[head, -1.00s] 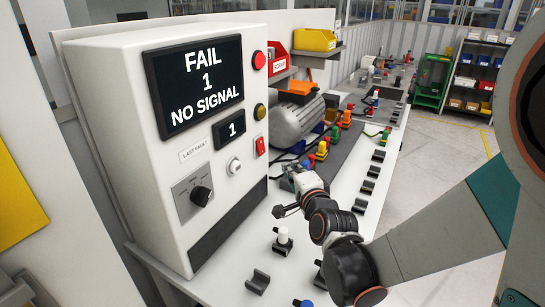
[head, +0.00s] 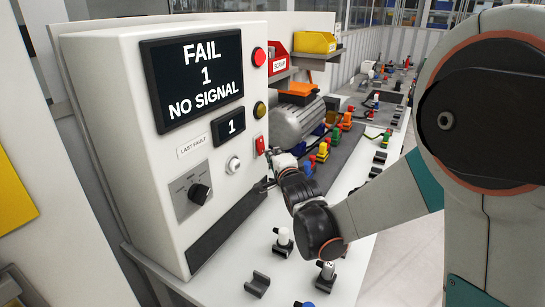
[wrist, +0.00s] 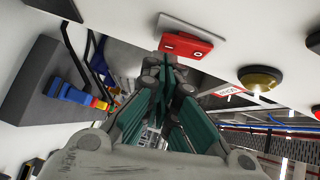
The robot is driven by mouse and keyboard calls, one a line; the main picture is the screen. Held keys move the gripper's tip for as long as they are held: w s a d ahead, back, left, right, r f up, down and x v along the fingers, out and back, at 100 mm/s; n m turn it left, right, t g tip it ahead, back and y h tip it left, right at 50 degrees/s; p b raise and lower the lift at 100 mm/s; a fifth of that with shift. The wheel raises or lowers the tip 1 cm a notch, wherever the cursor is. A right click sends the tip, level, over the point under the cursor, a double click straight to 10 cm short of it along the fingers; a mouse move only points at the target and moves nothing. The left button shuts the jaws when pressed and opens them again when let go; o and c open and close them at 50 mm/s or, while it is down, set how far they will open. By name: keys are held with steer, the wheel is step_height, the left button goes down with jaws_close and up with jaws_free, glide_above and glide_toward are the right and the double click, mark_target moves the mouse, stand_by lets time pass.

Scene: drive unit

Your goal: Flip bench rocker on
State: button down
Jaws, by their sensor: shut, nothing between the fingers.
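The bench rocker is a small red switch (head: 260,145) on the right side of the white test cabinet's front, below the amber button. In the wrist view the red rocker (wrist: 187,44) sits on a pale plate just beyond the fingertips, with its markings visible. My gripper (head: 264,184) is below the rocker, close to the cabinet front. In the wrist view my gripper (wrist: 166,68) is shut and empty, its teal fingers together and pointing toward the rocker. A gap appears between them, but contact is hard to judge.
The white cabinet (head: 110,110) has a screen (head: 192,78) reading "FAIL 1 NO SIGNAL", a red button (head: 259,57), an amber button (head: 259,109) and a black rotary knob (head: 198,194). A grey motor (head: 300,122) and coloured connectors stand on the bench to the right.

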steer(key=shift+w+a, duration=0.15)
steer(key=shift+a, duration=0.1)
stand_by(0.3)
